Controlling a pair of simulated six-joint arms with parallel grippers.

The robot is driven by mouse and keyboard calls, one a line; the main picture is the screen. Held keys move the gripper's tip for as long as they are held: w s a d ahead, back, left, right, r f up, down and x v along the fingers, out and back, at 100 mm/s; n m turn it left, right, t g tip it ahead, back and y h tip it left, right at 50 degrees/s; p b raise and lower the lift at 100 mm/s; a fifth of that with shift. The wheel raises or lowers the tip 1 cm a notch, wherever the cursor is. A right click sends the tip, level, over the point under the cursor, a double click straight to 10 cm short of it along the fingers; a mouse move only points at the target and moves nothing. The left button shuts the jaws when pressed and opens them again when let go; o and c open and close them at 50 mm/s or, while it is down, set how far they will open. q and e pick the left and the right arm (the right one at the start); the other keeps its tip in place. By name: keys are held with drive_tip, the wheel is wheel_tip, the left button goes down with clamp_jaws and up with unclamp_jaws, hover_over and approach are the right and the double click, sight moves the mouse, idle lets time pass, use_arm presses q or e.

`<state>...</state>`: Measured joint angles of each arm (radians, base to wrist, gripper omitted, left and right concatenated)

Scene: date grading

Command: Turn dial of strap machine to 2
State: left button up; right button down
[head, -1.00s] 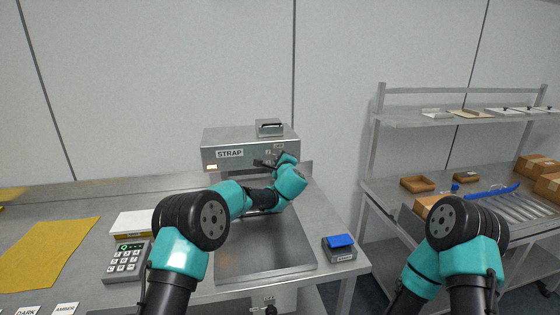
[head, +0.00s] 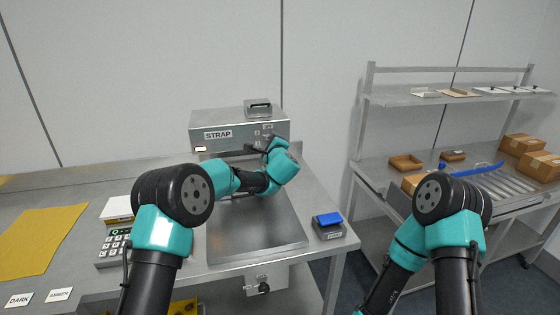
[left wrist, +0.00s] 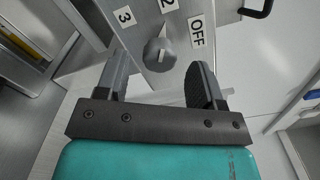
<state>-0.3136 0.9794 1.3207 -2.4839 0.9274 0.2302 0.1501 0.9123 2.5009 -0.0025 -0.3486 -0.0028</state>
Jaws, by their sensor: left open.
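The strap machine (head: 240,122) is a grey metal box marked STRAP at the back of the table. Its grey round dial (left wrist: 160,55) shows in the left wrist view, with white labels 3, 2 and OFF around it. A pale mark is on the dial's face; I cannot tell surely which label it points to. My left gripper (left wrist: 163,68) is open, its two dark fingers on either side of the dial in the picture, with gaps visible on both sides. In the head view my left arm's wrist hides part of the machine's right front. My right gripper is out of view.
A steel plate (head: 255,230) lies in front of the machine. A blue-topped block (head: 328,226) sits at the table's right edge. A keypad device (head: 113,247) and a yellow cloth (head: 40,240) are left. Another knob (head: 264,287) is below the table edge. A shelf rack (head: 450,98) stands right.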

use_arm(q)
drive_tip(key=v, duration=1.4)
drive_tip(key=shift+s, duration=0.25)
